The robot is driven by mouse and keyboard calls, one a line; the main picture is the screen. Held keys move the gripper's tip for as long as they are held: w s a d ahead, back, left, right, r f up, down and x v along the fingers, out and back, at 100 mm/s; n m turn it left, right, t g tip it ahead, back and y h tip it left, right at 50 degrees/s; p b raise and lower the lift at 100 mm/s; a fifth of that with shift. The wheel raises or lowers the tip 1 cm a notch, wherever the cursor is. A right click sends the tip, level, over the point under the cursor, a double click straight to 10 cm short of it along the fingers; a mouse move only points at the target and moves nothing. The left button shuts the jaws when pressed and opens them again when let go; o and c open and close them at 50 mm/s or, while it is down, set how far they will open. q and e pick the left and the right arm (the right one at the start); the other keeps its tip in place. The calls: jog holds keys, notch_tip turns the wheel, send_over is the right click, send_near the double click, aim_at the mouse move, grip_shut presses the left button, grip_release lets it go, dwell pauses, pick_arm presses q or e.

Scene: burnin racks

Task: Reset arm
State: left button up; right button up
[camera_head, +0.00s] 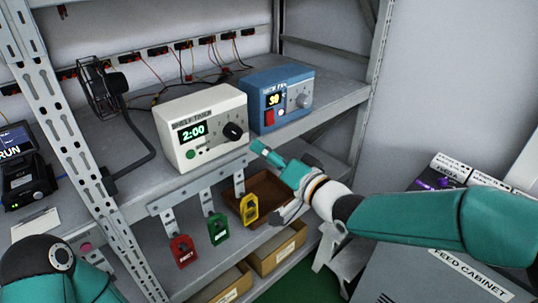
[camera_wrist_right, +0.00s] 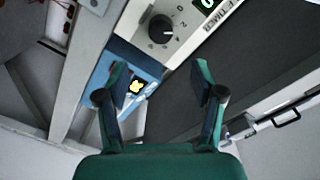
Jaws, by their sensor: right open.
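My right gripper (camera_head: 264,152) reaches in from the right in the head view, in front of the shelf edge below the two timer boxes. In the right wrist view its two fingers (camera_wrist_right: 161,82) are spread apart with nothing held between them. The white timer (camera_head: 201,125) reads 2:00 and has a black dial; this dial also shows at the top of the wrist view (camera_wrist_right: 160,30). The blue box (camera_head: 279,98) has a yellow display, a red switch and a grey knob. Only my left arm's links show at the lower left; the left gripper is out of view.
Red (camera_head: 183,250), green (camera_head: 218,229) and yellow (camera_head: 249,208) tags hang below the shelf. A brown tray (camera_head: 268,187) and cardboard bins (camera_head: 277,249) sit lower. A rack post (camera_head: 62,130) stands left, a fan (camera_head: 99,90) behind it. A grey cabinet (camera_head: 430,262) is at right.

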jog(key=s+d+f+m+g+h, duration=0.1)
jog(key=s+d+f+g, duration=0.1)
jog(key=f, duration=0.8)
jog(key=s+d+f+m+g+h, duration=0.1)
jog(key=d+f+m+h, duration=0.1)
jog(key=f, duration=0.7)
jog(key=s+d+f+m+g+h, duration=0.1)
jog(key=s+d+f+g, duration=0.1)
jog(key=f, duration=0.8)
jog(key=s+f+n+g+h, duration=0.1)
jog(key=s+f+g, duration=0.3)
jog(key=s+f, duration=0.4)
jog(key=s+d+f+n+g+h, duration=0.1)
jog(key=s+f+n+g, duration=0.3)
jog(key=s, duration=1.2)
notch_tip(320, 180, down, 4)
jog(key=shift+f+g, duration=0.15)
jog(key=shift+g, duration=0.45)
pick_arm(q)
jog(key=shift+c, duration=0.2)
pick_arm(e)
jog(key=shift+d, duration=0.1)
